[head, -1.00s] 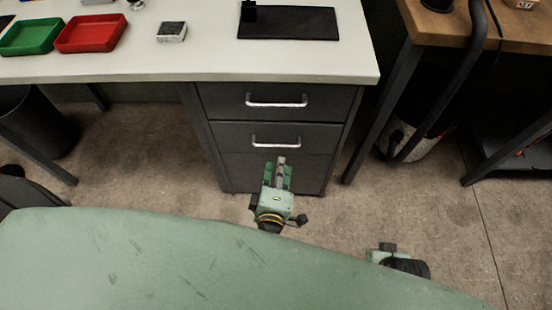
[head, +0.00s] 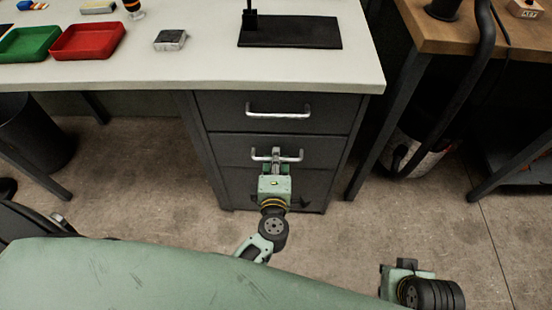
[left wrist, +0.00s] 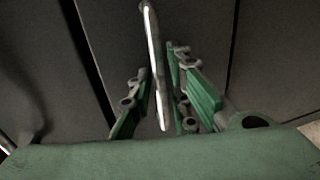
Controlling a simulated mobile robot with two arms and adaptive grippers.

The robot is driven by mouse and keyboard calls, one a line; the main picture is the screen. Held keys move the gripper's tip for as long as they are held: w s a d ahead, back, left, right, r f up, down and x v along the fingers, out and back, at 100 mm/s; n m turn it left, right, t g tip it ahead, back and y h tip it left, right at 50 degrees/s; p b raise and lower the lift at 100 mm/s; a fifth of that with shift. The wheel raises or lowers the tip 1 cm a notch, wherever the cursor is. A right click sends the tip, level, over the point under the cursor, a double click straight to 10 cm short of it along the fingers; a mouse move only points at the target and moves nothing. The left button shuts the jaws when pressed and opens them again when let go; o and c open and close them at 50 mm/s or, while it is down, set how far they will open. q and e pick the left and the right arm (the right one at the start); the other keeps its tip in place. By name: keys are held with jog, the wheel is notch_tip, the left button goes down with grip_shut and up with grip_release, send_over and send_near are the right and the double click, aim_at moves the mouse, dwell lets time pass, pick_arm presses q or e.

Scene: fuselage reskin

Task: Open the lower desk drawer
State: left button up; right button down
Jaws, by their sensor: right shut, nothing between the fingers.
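The grey desk cabinet has an upper drawer (head: 230,110) and a lower drawer (head: 225,147), each with a silver bar handle; both look shut. My left gripper (head: 276,160) is at the middle of the lower drawer handle (head: 295,157). In the left wrist view the handle (left wrist: 153,60) runs between the spread green fingers of the left gripper (left wrist: 160,95), closer to the right finger. The fingers look open, not clamped on it. My right gripper (head: 395,275) is low at the right, away from the cabinet; its fingertips are not clearly visible.
The white desktop (head: 200,68) overhangs the cabinet and holds a red tray (head: 88,40), a green tray (head: 28,42) and a black stand (head: 290,33). A wooden bench (head: 470,32) with dark legs stands at right. The floor before the cabinet is clear.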

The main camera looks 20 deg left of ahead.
pick_arm(q)
jog(key=shift+c, duration=0.3)
grip_shut()
jog(key=shift+s, duration=0.1)
